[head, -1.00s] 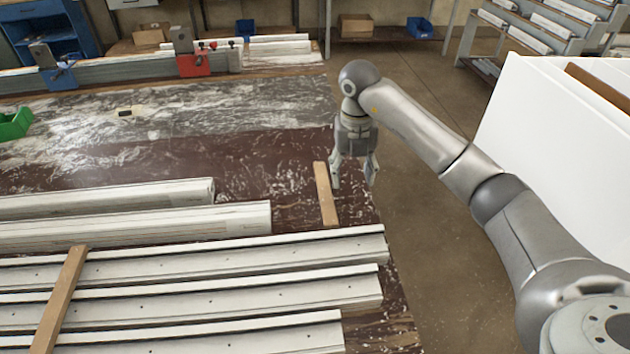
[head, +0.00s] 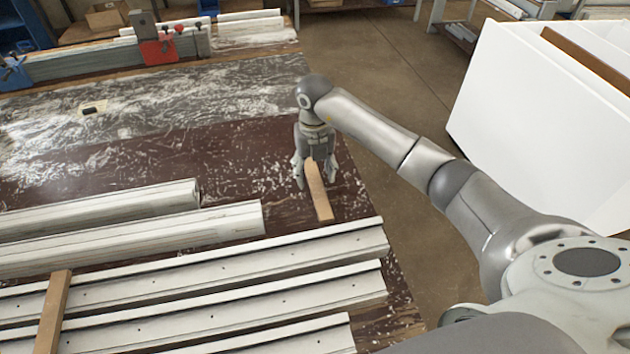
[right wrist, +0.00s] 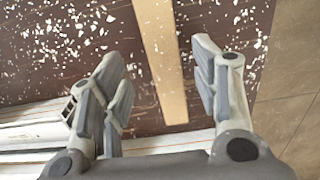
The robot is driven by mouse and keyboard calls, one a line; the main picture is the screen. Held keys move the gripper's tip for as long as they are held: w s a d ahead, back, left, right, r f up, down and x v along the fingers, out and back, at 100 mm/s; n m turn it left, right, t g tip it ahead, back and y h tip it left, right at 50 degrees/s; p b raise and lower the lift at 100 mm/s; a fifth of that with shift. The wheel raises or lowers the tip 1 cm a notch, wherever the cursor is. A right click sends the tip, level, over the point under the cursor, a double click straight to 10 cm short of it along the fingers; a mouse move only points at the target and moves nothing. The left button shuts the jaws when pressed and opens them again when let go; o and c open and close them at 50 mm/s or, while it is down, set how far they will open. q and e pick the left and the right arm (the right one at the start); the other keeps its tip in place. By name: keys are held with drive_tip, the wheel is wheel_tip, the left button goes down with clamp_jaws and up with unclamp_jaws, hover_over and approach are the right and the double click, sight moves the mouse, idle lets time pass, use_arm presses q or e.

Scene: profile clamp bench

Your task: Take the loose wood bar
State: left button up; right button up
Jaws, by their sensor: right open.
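The loose wood bar (head: 318,193) lies on the brown bench top near its right edge, beyond the ends of the white profiles. My right gripper (head: 315,175) is open over the far end of the bar, one finger on each side. In the right wrist view the bar (right wrist: 161,60) runs between the two open fingers (right wrist: 160,88), with a gap on both sides. Whether the fingers touch the bench cannot be told. A second wood bar (head: 53,312) lies across the profiles at the lower left. My left gripper is not in view.
Several long white profiles (head: 240,260) lie on the near part of the bench. A red clamp (head: 158,50) and a blue clamp (head: 14,76) stand at the back. A white bin (head: 540,110) stands to the right, past the bench edge.

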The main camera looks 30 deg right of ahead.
sight(316, 184)
drive_tip(key=f, duration=0.3)
drive_tip(key=shift+s+d+f+p, duration=0.15)
drive_tip(key=shift+s+p, duration=0.05)
drive_tip(key=shift+p, duration=0.1)
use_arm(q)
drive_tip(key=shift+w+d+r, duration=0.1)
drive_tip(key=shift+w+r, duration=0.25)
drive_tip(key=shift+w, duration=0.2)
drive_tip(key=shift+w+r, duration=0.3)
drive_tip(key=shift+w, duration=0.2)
use_arm(e)
drive_tip(key=c, duration=0.7)
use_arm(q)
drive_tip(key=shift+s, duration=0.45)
use_arm(e)
drive_tip(key=c, duration=0.4)
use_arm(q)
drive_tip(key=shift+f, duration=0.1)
